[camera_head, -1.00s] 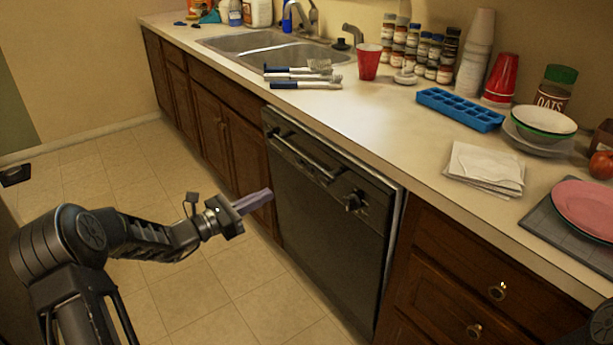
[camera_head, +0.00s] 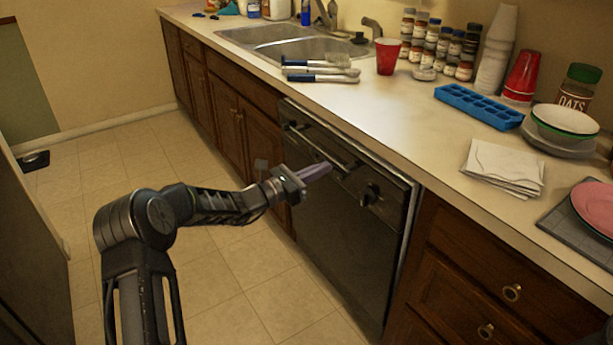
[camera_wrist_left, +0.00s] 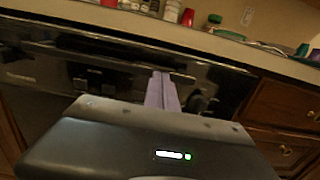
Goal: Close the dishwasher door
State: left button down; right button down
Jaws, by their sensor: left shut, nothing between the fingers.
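The black dishwasher door (camera_head: 330,235) stands upright under the counter, with its handle bar (camera_head: 312,142) and a knob (camera_head: 370,194) near the top. It looks closed or nearly flush with the cabinets; a thin pale strip shows along its right edge. My left gripper (camera_head: 328,167) is shut and empty, its purple-grey fingers pointing at the upper door front near the handle. In the left wrist view the fingers (camera_wrist_left: 162,88) reach up to the door's control panel (camera_wrist_left: 100,75). I cannot tell whether they touch it. My right gripper is not visible.
The counter (camera_head: 410,115) above holds a sink (camera_head: 290,45), brushes (camera_head: 320,75), a red cup (camera_head: 387,57), spice jars, a blue ice tray (camera_head: 478,106), napkins (camera_head: 503,168) and plates. Wooden drawers (camera_head: 490,265) stand to the right.

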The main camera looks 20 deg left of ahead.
pick_arm(q)
jog(key=shift+w+d, duration=0.25)
jog(key=shift+w, duration=0.1)
